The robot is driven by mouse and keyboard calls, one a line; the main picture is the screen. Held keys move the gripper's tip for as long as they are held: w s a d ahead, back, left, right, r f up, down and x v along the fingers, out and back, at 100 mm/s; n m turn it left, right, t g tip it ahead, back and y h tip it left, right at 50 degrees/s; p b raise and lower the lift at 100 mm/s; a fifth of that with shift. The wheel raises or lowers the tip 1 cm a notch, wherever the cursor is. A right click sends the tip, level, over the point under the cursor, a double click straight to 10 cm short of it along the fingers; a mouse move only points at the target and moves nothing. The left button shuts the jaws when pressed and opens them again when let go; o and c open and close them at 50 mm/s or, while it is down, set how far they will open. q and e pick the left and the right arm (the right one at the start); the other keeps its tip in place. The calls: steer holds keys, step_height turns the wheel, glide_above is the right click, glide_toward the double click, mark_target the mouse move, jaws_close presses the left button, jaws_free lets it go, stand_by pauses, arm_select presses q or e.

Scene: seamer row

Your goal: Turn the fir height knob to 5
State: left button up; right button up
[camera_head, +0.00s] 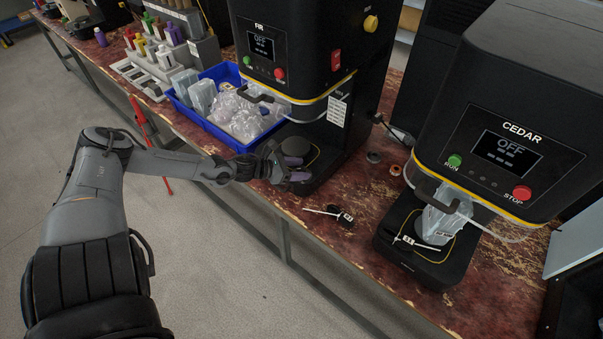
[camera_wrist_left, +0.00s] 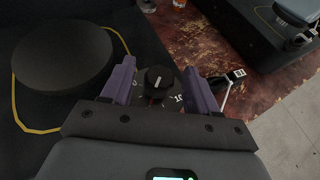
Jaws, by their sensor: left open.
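The FIR machine (camera_head: 300,50) is black, with its screen reading OFF. Its height knob (camera_wrist_left: 160,79) is small, round and black with a white pointer line. It sits on a dial plate beside a round black pad (camera_wrist_left: 62,58). My left gripper (camera_head: 297,168) is at the front of the machine's base in the head view. In the left wrist view its purple fingers stand open on either side of the knob, with gaps visible. The knob cannot be made out in the head view. My right gripper is not in view.
The CEDAR machine (camera_head: 512,150), also OFF, stands to the right with a clear bag on its base. A tagged key-like tool (camera_head: 343,216) lies on the red worktop between them. A blue bin (camera_head: 180,104) of clear packages is on the left.

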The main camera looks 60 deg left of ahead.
arm_select(q)
steer(key=shift+w+d+f, duration=0.15)
steer(key=shift+w+f, duration=0.1)
steer(key=shift+w, duration=0.35)
steer(key=shift+c, duration=0.3)
